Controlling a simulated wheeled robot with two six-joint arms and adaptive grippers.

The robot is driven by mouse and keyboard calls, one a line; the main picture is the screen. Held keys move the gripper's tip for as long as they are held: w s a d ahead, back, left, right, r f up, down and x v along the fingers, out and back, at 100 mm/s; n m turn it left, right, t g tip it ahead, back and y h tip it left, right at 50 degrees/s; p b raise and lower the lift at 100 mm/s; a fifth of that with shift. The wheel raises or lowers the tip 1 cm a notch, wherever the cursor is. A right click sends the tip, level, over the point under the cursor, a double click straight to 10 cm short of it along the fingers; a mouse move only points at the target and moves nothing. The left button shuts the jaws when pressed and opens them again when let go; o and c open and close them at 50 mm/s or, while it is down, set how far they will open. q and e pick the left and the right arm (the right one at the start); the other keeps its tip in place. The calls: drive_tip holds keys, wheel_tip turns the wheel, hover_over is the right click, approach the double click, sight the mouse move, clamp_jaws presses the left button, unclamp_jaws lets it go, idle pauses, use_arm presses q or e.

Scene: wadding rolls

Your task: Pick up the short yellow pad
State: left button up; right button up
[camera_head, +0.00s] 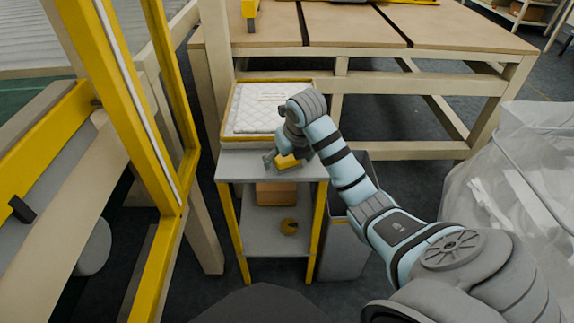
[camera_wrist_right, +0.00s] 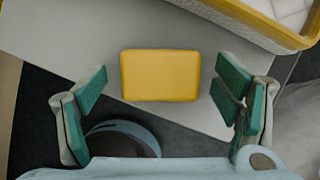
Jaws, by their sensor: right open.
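The short yellow pad (camera_head: 288,162) is a small rounded block lying on the grey top of a small yellow-legged cart (camera_head: 233,166). In the right wrist view the pad (camera_wrist_right: 160,75) lies flat, with the grey top bare around it. My right gripper (camera_head: 282,156) is over the pad, partly hiding it in the head view. In the wrist view its green-padded fingers (camera_wrist_right: 162,78) are spread wide, one to each side of the pad, with a gap on both sides. The height between fingers and pad is hard to tell. My left gripper is not in view.
A yellow-rimmed tray (camera_head: 226,128) with white quilted wadding sits just behind the pad. A yellow frame (camera_head: 140,110) stands left, a wooden table (camera_head: 400,28) behind, plastic-wrapped goods (camera_head: 530,170) right.

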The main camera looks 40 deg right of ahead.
drive_tip(key=shift+r, duration=0.1)
drive_tip(key=c, duration=1.3)
drive_tip(key=shift+o, duration=0.2)
